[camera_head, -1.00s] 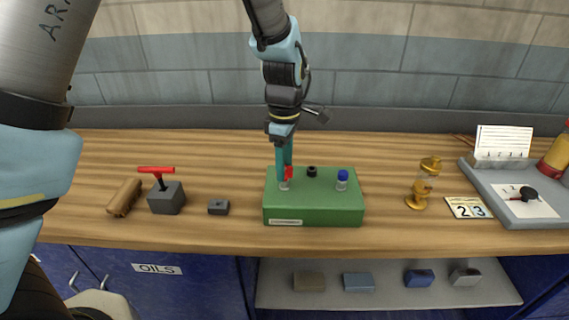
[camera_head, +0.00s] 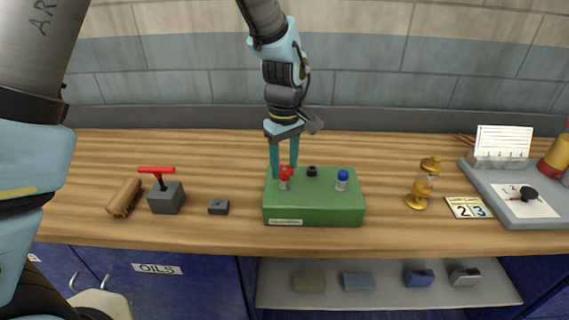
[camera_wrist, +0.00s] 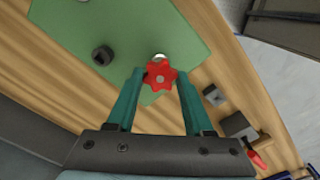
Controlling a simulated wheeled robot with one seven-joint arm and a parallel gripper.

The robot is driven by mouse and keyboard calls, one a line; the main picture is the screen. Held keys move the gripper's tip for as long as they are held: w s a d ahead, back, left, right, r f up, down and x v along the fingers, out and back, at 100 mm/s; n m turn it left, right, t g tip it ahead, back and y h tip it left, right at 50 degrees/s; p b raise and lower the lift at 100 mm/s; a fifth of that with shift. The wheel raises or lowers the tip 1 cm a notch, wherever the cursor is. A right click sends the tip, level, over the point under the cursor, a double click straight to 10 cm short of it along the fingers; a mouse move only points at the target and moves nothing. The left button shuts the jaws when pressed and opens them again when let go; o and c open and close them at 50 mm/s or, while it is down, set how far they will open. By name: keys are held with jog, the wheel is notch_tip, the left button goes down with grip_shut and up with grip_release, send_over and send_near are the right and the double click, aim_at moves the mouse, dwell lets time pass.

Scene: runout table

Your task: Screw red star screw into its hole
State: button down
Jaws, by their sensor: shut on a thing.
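The red star screw (camera_head: 286,172) stands upright at the left of the green block (camera_head: 330,212), above a pale metal collar (camera_head: 284,185). My gripper (camera_head: 285,174) points down from above with one finger on each side of the star head, shut on it. In the wrist view the red star head (camera_wrist: 160,75) lies between the tips of the teal fingers, and a bright metal ring shows just beyond it. The hole itself is hidden under the head, so I cannot tell how deep the screw sits.
On the block are a black knob (camera_head: 312,171) and a blue-capped part (camera_head: 342,179). To the left are a small grey block (camera_head: 218,207), a red T-handle (camera_head: 156,170) and a brush (camera_head: 124,197). A brass lamp-like object (camera_head: 424,183) stands right, with clear table between.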

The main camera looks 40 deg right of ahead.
jog(key=m, duration=0.2)
jog(key=shift+m, duration=0.4)
jog(key=shift+m, duration=1.1)
jog(key=shift+c, duration=1.6)
grip_release()
